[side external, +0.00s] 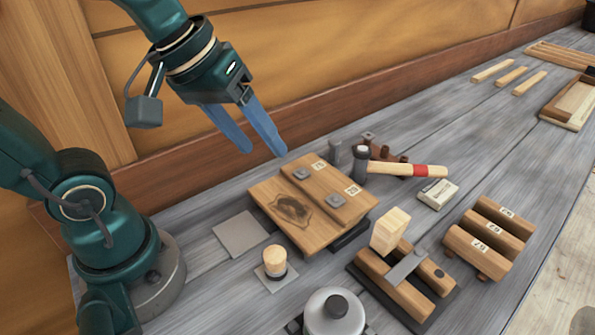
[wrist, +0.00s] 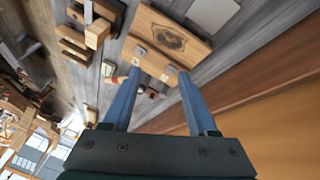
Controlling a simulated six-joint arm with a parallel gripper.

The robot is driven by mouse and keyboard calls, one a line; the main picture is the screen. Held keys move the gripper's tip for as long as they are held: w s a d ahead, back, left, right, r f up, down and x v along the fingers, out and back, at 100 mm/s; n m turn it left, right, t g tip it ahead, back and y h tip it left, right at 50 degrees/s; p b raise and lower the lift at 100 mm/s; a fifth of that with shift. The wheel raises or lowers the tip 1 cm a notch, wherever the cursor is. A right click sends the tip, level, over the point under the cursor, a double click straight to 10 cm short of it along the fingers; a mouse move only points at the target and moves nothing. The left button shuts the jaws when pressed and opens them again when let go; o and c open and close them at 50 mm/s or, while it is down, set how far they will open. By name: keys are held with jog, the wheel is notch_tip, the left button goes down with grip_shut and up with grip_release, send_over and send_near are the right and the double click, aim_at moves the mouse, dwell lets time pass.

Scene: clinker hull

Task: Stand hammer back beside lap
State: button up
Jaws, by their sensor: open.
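The hammer (side external: 405,169) has a grey head, a pale wooden handle and a red band. In the side view its head is near the back right corner of the lap (side external: 332,229), and its handle points right. The lap is overlapping wooden planks with two grey square plates on top; it also shows in the wrist view (wrist: 168,38). My gripper (side external: 265,152) is open and empty, above and behind the lap's left part. In the wrist view my gripper (wrist: 156,76) has its fingers spread, and the left finger partly hides the hammer area.
A grey cylinder (side external: 335,149) and a brown rack (side external: 372,150) stand near the hammer head. A small pale box (side external: 438,194) lies right of it. Wooden blocks (side external: 490,235) and a clamp-like fixture (side external: 405,283) occupy the front right. The wooden wall (side external: 300,60) rises behind.

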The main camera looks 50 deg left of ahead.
jog(key=s+m, duration=0.1)
jog(key=s+a+f+m, duration=0.1)
jog(key=s+m, duration=0.1)
jog(key=s+f+m+y, duration=0.1)
jog(key=s+m, duration=0.1)
jog(key=shift+a+f, duration=0.15)
jog(key=shift+f, duration=0.05)
